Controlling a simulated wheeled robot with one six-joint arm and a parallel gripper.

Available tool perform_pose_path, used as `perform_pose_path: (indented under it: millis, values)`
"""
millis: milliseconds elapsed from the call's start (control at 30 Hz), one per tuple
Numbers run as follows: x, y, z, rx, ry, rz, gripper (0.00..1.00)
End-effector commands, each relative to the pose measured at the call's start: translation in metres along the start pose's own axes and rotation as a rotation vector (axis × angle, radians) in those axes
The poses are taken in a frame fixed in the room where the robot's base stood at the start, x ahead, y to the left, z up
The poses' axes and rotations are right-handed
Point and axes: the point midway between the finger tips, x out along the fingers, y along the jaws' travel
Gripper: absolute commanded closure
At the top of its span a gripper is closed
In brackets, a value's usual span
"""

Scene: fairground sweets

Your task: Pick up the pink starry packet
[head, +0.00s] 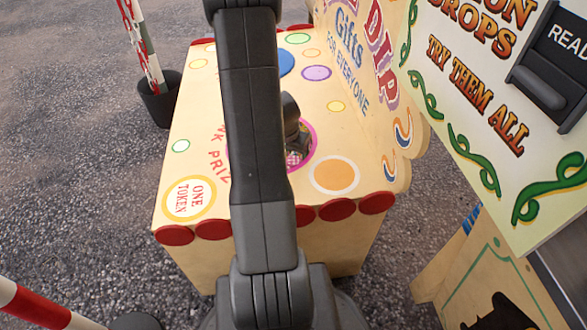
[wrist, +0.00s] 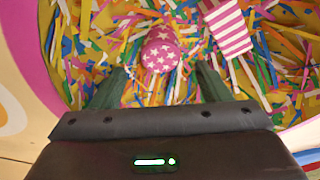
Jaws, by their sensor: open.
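The pink starry packet (wrist: 161,52) shows in the wrist view, pink with white stars. It lies among coloured paper strips inside a round opening. My gripper (wrist: 162,72) is open, with one dark finger to the left of the packet and one to the right, and nothing is clamped. In the head view my arm covers much of the opening, and my gripper (head: 298,140) is at the opening, mostly hidden. A small pink patterned patch shows beneath it there, but I cannot tell which packet it is.
A pink and white striped packet (wrist: 228,30) lies just right of the starry one. The opening has a pink rim (wrist: 48,60) close on the left. In the head view, the cream stall (head: 335,120) has an upright sign board (head: 365,60) along its right side.

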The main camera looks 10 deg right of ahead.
Motion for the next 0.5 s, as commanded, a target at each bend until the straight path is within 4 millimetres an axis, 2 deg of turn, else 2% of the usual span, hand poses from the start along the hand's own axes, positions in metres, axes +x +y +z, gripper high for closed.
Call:
perform_pose_path:
  millis: [167, 333, 500]
  values:
    - [0.013, 0.0, 0.001, -0.001, 0.0, 0.0, 0.3]
    - [0.041, 0.0, 0.004, 0.0, -0.003, 0.001, 0.3]
    - [0.058, -0.001, 0.003, -0.001, -0.001, 0.001, 0.3]
